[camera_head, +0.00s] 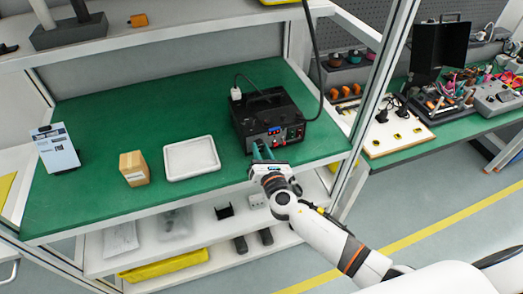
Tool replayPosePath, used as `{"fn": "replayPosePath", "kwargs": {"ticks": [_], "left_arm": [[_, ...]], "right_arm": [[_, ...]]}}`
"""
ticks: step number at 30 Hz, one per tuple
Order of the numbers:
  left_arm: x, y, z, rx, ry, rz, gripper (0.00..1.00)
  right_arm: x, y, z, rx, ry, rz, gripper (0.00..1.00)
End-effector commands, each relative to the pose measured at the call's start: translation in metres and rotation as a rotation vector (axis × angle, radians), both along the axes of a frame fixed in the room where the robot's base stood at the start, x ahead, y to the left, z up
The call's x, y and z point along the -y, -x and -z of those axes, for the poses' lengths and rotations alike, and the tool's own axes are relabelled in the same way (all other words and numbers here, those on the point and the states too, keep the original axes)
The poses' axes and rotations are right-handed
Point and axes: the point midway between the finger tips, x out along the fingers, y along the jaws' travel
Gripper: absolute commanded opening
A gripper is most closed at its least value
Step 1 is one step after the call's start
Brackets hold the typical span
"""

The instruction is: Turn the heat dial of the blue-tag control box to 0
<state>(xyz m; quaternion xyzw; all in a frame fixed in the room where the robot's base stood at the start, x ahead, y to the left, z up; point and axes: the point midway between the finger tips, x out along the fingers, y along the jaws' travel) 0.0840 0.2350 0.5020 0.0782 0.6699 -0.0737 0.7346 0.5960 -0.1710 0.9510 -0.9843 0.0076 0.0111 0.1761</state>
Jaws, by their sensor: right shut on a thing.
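The black control box (268,108) stands on the green worktop toward its right side. Its front panel faces me, with a small blue patch (274,130) and several red knobs or sockets. My right gripper (262,149) comes in from the lower right and reaches the lower left of this front panel. Its fingers are shut on the dial there, which they hide. The dial's setting cannot be read. My left gripper is not in view.
A white tray (192,172), a cardboard box (134,168) and a clipboard-like sheet (57,148) stand left on the green worktop (90,205). A dark cable (314,60) hangs by the control box. A shelf post (372,90) rises to the right.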

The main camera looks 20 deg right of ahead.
Motion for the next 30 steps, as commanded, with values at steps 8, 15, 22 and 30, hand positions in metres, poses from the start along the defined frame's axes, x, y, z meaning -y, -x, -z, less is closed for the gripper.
{"fn": "replayPosePath", "kwargs": {"ticks": [8,15,22,30], "left_arm": [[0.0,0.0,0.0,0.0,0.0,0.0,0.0],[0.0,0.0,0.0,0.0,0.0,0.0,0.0],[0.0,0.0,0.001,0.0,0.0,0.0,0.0],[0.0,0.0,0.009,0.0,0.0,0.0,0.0]], "right_arm": [[0.0,0.001,0.002,-0.003,0.003,0.0,0.31],[0.0,0.0,0.001,-0.002,0.001,-0.001,0.48],[0.0,0.005,0.001,-0.001,0.0,0.0,0.48],[-0.001,0.055,0.002,-0.003,-0.001,-0.002,0.48]]}}
